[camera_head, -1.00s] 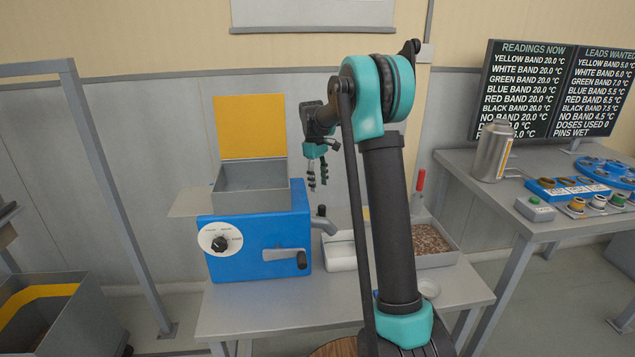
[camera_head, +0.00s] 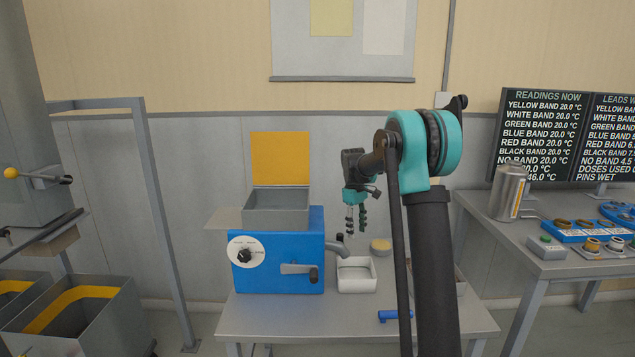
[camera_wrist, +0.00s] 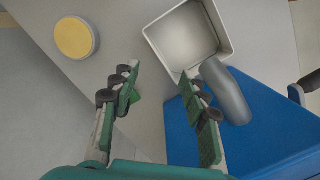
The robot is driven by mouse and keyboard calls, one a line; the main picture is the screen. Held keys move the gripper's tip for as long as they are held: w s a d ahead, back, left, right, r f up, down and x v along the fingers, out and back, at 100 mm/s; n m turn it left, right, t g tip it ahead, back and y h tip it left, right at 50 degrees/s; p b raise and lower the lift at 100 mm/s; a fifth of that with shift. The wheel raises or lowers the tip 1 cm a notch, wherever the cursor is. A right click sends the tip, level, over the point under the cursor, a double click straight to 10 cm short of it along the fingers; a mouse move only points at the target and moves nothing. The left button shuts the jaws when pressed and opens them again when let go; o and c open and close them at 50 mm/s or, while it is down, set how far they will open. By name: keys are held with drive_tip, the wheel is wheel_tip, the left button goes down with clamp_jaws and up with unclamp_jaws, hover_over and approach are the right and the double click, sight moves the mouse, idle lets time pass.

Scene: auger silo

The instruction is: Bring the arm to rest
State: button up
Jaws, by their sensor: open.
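My gripper (camera_head: 356,220) hangs from my raised teal and black arm, above the table and to the right of the blue machine's hopper. Its fingers point down. In the wrist view my gripper (camera_wrist: 160,95) has its two green fingers wide apart with nothing between them. Below it show the white tray (camera_wrist: 150,40), the grey spout (camera_wrist: 227,92) and the blue machine (camera_wrist: 265,135). The fingertips look close to the tray and spout in that picture, but I cannot tell the height between them.
The blue machine (camera_head: 300,255) with its open yellow lid (camera_head: 281,158) stands on the grey table (camera_head: 270,318). A white tray (camera_head: 357,285), a round yellow-topped tin (camera_head: 381,245) and a blue tool (camera_head: 393,316) lie right of it. A bench (camera_head: 545,265) with a metal jug (camera_head: 507,192) stands at right.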

drive_tip(key=s+d+f+m+t, duration=0.1)
drive_tip(key=s+f+m, duration=0.2)
drive_tip(key=s, duration=0.9)
drive_tip(key=s+d+f+m+t, duration=0.2)
drive_tip(key=s+f+m, duration=0.1)
drive_tip(key=s, duration=1)
drive_tip(key=s+d+f+m+t+y, duration=0.1)
drive_tip(key=s+d+f+m+t, duration=0.1)
drive_tip(key=s, duration=1.1)
drive_tip(key=shift+s+d+f+m, duration=0.15)
drive_tip(key=shift+s+f+m, duration=0.05)
drive_tip(key=shift+f+m, duration=0.35)
